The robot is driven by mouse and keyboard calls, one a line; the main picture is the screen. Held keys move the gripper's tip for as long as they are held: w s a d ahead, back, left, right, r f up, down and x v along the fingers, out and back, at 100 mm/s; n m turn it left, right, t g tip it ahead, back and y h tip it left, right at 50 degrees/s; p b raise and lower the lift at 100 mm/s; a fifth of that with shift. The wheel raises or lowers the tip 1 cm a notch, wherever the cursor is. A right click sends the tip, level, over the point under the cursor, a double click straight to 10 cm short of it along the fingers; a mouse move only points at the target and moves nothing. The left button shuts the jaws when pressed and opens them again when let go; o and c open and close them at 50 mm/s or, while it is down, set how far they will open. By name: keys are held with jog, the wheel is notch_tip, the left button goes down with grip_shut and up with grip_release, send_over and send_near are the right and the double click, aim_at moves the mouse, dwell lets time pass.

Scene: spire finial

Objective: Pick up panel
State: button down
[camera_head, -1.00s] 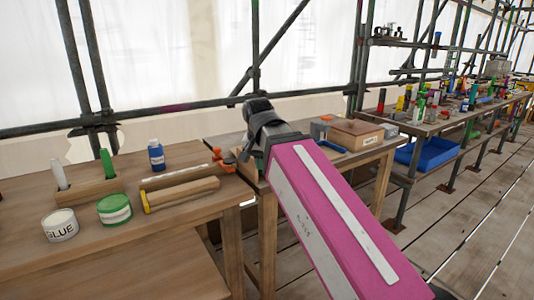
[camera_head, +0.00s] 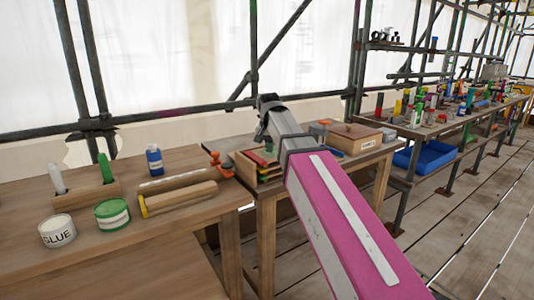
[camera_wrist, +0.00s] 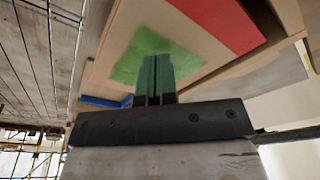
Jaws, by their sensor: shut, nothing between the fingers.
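My gripper (camera_wrist: 156,72) is shut and empty in the wrist view, its two fingers side by side. Just beyond the fingertips lies a flat green panel (camera_wrist: 185,38), partly hidden by them. A red panel (camera_wrist: 222,18) lies beside it, both within a pale wooden holder (camera_wrist: 108,45). I cannot tell whether the fingertips touch the green panel. In the head view, the wooden holder (camera_head: 246,171) stands on the middle bench, with coloured panels partly hidden by my pink arm. The fingertips are not clear there.
A wooden box (camera_head: 353,139) stands right of the holder. An orange clamp (camera_head: 219,166) is at the left bench's edge. The left bench (camera_head: 110,245) carries a glue tub (camera_head: 57,231), a green tub (camera_head: 113,214) and a blue bottle (camera_head: 154,160). A blue bin (camera_head: 425,156) sits farther right.

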jog(key=w, duration=0.3)
jog(key=w+d, duration=0.1)
jog(key=w, duration=0.1)
jog(key=shift+w+f, duration=0.35)
jog(key=shift+s+f, duration=0.1)
jog(key=shift+f, duration=0.4)
jog(key=shift+s+d+f, duration=0.1)
jog(key=shift+s, duration=0.25)
jog(key=s, duration=0.5)
jog(key=shift+s+a+f, duration=0.15)
jog(key=shift+s+a, duration=0.1)
jog(key=shift+a, duration=0.15)
jog(key=shift+s, duration=0.1)
jog(key=shift+a+r, duration=0.2)
jog(key=shift+r, duration=0.45)
jog(key=shift+w+r, duration=0.25)
